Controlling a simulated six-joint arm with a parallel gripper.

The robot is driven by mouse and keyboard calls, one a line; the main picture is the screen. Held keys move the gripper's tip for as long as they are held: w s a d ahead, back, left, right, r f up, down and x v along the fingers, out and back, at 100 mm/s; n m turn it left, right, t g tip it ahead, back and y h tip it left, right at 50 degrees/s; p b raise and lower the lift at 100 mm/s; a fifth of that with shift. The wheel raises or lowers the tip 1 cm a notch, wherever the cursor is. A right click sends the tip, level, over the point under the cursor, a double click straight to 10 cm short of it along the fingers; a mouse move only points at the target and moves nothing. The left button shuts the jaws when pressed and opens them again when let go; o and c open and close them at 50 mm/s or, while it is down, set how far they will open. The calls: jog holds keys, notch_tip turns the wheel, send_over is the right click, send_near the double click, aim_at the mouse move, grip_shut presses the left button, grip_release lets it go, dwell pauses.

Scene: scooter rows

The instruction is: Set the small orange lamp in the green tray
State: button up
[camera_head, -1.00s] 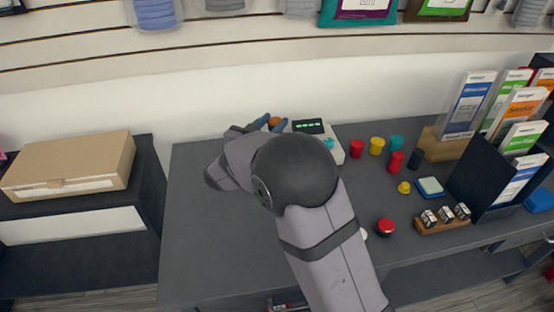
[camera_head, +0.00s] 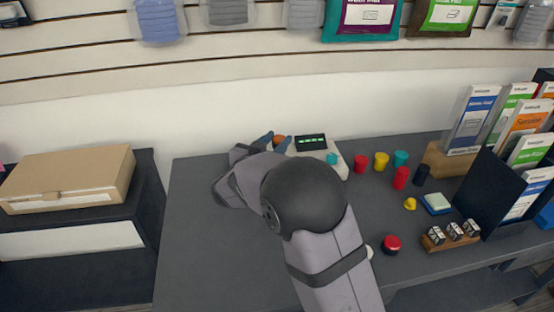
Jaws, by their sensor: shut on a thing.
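The small orange lamp (camera_head: 279,140) shows as a bit of orange between the blue fingertips of my gripper (camera_head: 275,140). My gripper is shut on it at the back of the dark table, just left of the white device with a green-lit display. Most of the lamp is hidden by the fingers and wrist. I cannot tell whether the lamp touches the table. I see no green tray; my arm covers part of the table's middle.
The white device (camera_head: 312,143) stands close beside the gripper. Red (camera_head: 361,164), yellow (camera_head: 381,161) and teal (camera_head: 400,158) pieces stand right of it. A red button (camera_head: 391,244) and brochure rack (camera_head: 497,180) are farther right. The table's left part (camera_head: 195,235) is clear.

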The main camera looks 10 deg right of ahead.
jog(key=shift+f, duration=2.75)
jog(key=shift+f, duration=0.1)
jog(key=o, duration=1.1)
jog(key=shift+o, duration=0.2)
jog(key=shift+f+b, duration=0.2)
jog(key=shift+b, duration=0.5)
jog(key=v, duration=0.4)
jog(key=p+v, duration=0.1)
jog(key=v, duration=0.1)
jog(key=shift+w+a+r, duration=0.1)
jog(key=shift+r, duration=0.2)
jog(key=shift+o, duration=0.5)
jog(key=shift+s+a+r, duration=0.1)
jog(key=shift+s+a, duration=0.2)
jog(key=shift+s, duration=0.3)
